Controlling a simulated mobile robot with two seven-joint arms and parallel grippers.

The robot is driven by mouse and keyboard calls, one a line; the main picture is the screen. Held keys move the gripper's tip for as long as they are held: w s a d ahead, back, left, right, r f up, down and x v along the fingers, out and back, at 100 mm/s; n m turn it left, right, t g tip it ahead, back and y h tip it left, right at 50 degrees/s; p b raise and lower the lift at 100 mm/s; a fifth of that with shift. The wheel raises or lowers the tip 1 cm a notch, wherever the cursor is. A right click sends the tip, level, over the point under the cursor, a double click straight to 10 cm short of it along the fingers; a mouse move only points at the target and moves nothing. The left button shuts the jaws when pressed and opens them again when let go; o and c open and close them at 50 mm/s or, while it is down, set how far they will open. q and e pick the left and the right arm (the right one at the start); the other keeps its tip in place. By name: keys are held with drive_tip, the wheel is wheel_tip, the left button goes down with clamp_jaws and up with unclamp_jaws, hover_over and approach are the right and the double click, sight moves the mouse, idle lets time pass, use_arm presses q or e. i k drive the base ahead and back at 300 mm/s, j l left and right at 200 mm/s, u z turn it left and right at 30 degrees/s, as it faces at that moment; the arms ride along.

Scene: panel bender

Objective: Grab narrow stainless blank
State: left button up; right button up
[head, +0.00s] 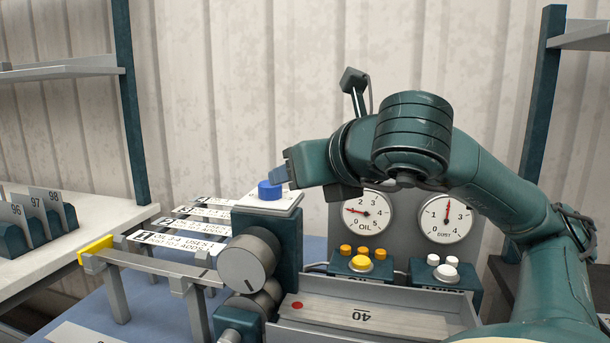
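I cannot tell for certain which piece is the narrow stainless blank. A long narrow grey strip (155,264) lies across the stands at left, with a yellow block (95,250) at its left end. A flat metal piece marked 40 and a red dot (385,318) lies in the grey trough at the front centre. My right gripper (280,175) is just above the blue button (269,190) on the machine's post, with no strip visible in it. Its finger opening is not clear from this side. My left gripper is out of view.
Several labelled plates (180,241) lie behind the strip. Numbered plates (35,218) stand on the left bench. Rollers (248,263) are below the button. An oil gauge (362,212), another gauge (446,218), and yellow and white buttons are behind the trough.

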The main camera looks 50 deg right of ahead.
sight(430, 327)
drive_tip(key=k+j, duration=0.45)
drive_tip(key=j, duration=0.25)
drive_tip(key=k+j, duration=0.25)
drive_tip(key=j, duration=0.1)
